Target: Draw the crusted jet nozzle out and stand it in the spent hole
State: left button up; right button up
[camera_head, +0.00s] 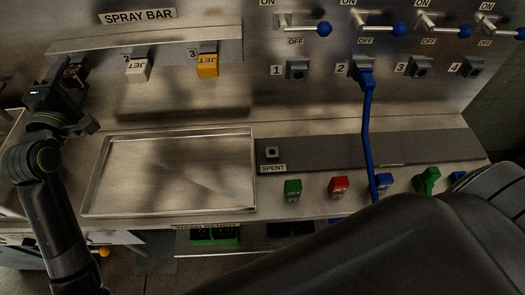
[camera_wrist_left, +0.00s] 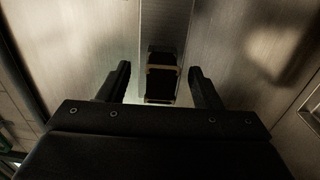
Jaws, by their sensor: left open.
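The crusted jet nozzle, black with tan bands, shows in the left wrist view (camera_wrist_left: 162,80). In the head view it is the dark nozzle (camera_head: 75,71) at the left end of the spray bar (camera_head: 150,42). My left gripper (camera_head: 70,80) is open at it; in the wrist view one finger (camera_wrist_left: 160,84) stands to each side of the nozzle, with visible gaps. The spent hole (camera_head: 272,153) is in a small grey block behind the SPENT label, and looks empty. My right gripper is out of view.
White (camera_head: 137,70) and yellow (camera_head: 207,66) nozzles hang along the bar. An empty tray (camera_head: 250,172) lies below. Green (camera_head: 292,189), red (camera_head: 339,187) and blue (camera_head: 385,182) jets stand on the front ledge. A blue hose (camera_head: 367,130) hangs from port 2. My dark arm covers the lower right.

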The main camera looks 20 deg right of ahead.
aim_at(70, 85)
pick_arm(q)
grip_shut()
dwell(0.4)
jog(key=shift+s, duration=0.1)
jog(key=shift+p+v, duration=0.85)
jog(key=shift+v, duration=0.4)
jog(key=shift+p+v, duration=0.8)
jog(key=shift+v, duration=0.9)
jog(key=shift+f, duration=0.15)
